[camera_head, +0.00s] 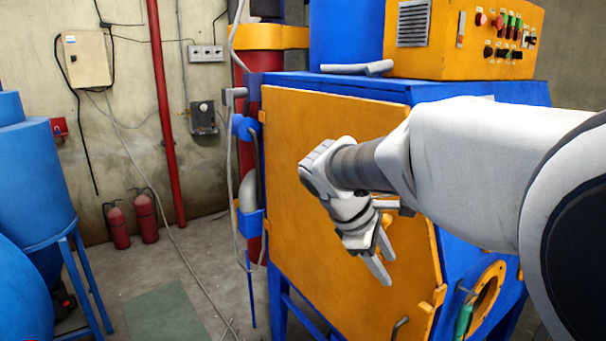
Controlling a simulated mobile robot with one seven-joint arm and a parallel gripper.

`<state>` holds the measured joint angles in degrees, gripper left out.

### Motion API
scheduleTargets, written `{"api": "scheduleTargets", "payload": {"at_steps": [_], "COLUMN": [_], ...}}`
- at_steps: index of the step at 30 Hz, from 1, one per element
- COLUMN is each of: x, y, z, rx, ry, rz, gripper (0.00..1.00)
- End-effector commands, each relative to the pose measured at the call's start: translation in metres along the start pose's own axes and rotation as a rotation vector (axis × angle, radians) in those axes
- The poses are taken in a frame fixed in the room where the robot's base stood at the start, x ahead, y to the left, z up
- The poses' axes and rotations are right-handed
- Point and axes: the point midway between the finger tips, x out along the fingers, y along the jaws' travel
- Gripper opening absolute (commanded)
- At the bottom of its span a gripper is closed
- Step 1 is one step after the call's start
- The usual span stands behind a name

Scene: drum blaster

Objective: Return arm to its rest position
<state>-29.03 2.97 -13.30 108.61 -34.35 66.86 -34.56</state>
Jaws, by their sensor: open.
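My gripper (382,255) hangs at the end of my arm, in the middle right of the head view. Its fingers point down and a little right, apart, with nothing seen between them. It is in front of the closed orange door (300,180) of the blue blaster cabinet (465,92). I cannot tell how far it is from the door. My arm comes in from the right edge and hides part of the door and the cabinet's side.
An orange control box (470,50) with buttons sits on the cabinet. A round orange-rimmed opening (487,290) is at lower right. Blue tanks (35,180) stand at left. Two fire extinguishers (146,215) stand by the wall. Floor (215,270) between is mostly clear, with a cable across it.

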Motion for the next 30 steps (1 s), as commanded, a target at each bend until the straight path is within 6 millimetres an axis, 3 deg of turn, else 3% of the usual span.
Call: {"api": "scheduleTargets", "payload": {"at_steps": [3, 9, 18, 24, 30], "x": [0.0, -0.006, -0.012, -0.011, -0.011], "y": [-0.028, -0.076, -0.146, -0.173, -0.179], "z": [0.026, 0.054, 0.075, 0.077, 0.077], "rx": [0.19, 0.508, 0.968, 1.16, 1.212], "ry": [0.099, 0.245, 0.419, 0.482, 0.497], "rz": [-0.061, -0.154, -0.264, -0.303, -0.315], "gripper": [0.47, 0.47, 0.47, 0.47, 0.47]}}
